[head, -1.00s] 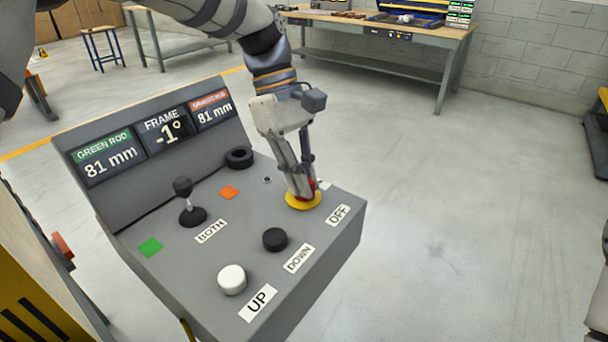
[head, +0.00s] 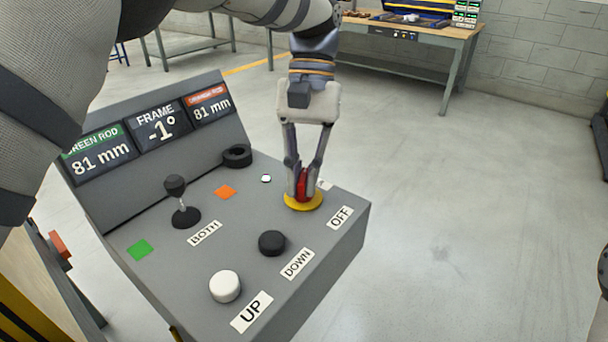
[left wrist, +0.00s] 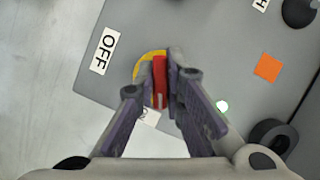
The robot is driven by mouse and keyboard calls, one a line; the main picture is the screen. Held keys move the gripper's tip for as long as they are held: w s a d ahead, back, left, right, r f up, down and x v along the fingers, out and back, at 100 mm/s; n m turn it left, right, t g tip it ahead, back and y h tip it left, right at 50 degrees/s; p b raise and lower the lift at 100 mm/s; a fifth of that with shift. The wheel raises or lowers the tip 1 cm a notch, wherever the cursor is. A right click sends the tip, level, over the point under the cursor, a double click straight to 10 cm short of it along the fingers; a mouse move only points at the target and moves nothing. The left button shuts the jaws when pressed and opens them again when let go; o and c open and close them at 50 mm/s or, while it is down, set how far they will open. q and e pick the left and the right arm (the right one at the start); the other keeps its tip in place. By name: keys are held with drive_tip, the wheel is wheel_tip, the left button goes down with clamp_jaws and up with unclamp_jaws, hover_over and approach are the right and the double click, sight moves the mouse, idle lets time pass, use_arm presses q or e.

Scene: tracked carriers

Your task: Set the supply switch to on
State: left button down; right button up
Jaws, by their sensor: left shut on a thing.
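The supply switch is a red handle (head: 302,184) on a yellow disc (head: 304,203) at the right back corner of the grey console. My left gripper (head: 302,190) comes down on it from above, with its two fingers shut on the red handle. In the left wrist view the red handle (left wrist: 160,82) stands between the fingertips (left wrist: 160,88). Its white mark is at the end toward a partly hidden white label (left wrist: 150,117), away from the OFF label (left wrist: 104,52). My right gripper is not in view.
The console (head: 335,240) also carries a black joystick (head: 177,190), a black button (head: 272,243), a white button (head: 225,286), a black ring (head: 237,156) and a small bright lamp (head: 266,178). Display screens (head: 157,127) stand behind. Floor to the right is clear.

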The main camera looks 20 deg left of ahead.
sight(303, 175)
use_arm(q)
drive_tip(key=m+y, duration=0.1)
drive_tip(key=m, duration=0.3)
drive_tip(key=shift+m+y, duration=0.4)
idle(0.4)
drive_tip(key=c, duration=1.7)
unclamp_jaws()
wheel_tip(303, 175, up, 10)
drive_tip(key=shift+r, duration=0.1)
